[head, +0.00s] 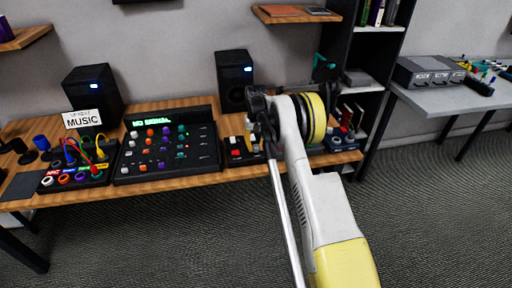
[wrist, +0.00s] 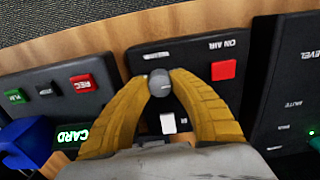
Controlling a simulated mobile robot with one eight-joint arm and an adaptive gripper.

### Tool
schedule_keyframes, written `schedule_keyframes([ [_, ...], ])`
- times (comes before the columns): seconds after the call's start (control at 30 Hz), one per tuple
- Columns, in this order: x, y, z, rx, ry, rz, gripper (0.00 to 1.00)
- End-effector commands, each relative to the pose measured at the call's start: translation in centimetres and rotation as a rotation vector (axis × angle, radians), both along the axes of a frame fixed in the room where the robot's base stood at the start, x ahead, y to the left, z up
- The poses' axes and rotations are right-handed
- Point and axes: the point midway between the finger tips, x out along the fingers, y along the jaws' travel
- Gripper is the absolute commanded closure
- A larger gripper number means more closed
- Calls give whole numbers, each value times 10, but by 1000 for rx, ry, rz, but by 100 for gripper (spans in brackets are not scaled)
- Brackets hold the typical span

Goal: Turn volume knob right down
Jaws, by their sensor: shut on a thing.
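A grey round knob (wrist: 159,83) with a pale pointer mark stands on a dark control box (wrist: 192,60) in the wrist view. The small label beside it is too small to read. My gripper (wrist: 160,84) has its two yellow fingers shut on the knob, one on each side. On the same box are a red button (wrist: 223,70) by the words ON AIR and a white switch (wrist: 168,123).
A dark box with a red REC button (wrist: 81,84) and green PLAY button (wrist: 17,96) sits close on the left. Another dark box (wrist: 290,85) marked LEVEL and MUTE is close on the right. A mixer (head: 165,150) and two speakers (head: 234,80) share the wooden desk.

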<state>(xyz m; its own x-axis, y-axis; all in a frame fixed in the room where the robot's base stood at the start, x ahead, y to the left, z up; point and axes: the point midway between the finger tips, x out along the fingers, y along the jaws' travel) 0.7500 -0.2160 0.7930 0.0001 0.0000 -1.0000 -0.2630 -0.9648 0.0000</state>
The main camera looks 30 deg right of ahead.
Motion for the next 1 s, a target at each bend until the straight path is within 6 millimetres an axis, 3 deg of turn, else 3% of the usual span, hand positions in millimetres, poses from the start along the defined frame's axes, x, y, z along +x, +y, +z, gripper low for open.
schedule_keyframes([
  [0.3,0,0,0,0,0,2,100],
  [0.33,0,0,0,0,0,2,71],
  [0.4,0,0,0,0,0,2,50],
  [0.77,0,0,3,0,0,1,49],
  [1.0,0,0,44,0,0,1,49],
])
